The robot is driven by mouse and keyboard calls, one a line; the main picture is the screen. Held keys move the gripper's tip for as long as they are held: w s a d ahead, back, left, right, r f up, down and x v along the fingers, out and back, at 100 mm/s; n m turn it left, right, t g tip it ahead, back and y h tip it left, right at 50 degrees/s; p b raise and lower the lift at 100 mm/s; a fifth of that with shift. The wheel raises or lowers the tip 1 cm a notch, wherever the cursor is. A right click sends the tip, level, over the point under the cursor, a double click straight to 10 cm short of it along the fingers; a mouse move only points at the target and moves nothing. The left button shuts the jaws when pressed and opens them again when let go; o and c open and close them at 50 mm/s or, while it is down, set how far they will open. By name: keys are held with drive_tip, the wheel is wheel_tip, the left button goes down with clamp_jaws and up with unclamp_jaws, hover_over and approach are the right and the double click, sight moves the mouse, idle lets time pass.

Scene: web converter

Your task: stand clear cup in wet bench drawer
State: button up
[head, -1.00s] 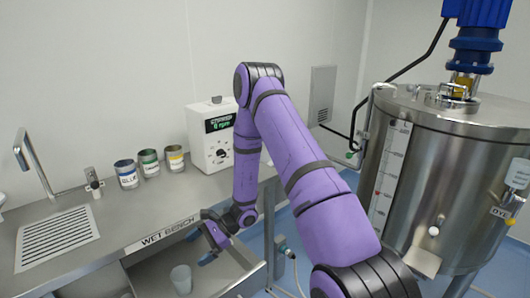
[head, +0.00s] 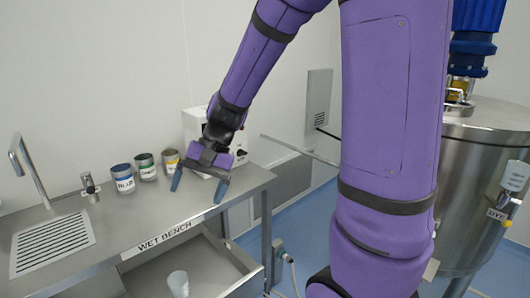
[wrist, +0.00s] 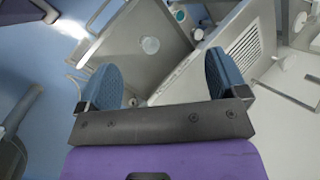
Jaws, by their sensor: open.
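The clear cup (head: 178,283) stands upright in the open wet bench drawer (head: 226,262), toward its left side. In the wrist view the cup (wrist: 150,45) is seen from above inside the drawer. My gripper (head: 197,194) is open and empty, with its blue fingers pointing down above the right part of the wet bench (head: 140,214). It is above and apart from the cup. The gripper (wrist: 161,85) also shows in the wrist view with nothing between its fingers.
My arm partly hides a white instrument (head: 192,125). A sink grate (head: 52,243) is at left, a steel tank (head: 480,190) at right.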

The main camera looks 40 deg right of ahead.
drive_tip(key=s+d+r+n+t+h, duration=0.2)
drive_tip(key=s+r+h, duration=0.1)
drive_tip(key=s+r, duration=0.3)
drive_tip(key=s+d+r+n+t+h, duration=0.3)
drive_tip(key=s+r, duration=0.3)
drive_tip(key=s, duration=0.4)
drive_tip(key=shift+t, duration=0.3)
drive_tip(key=shift+r, duration=0.1)
drive_tip(key=shift+c, duration=0.2)
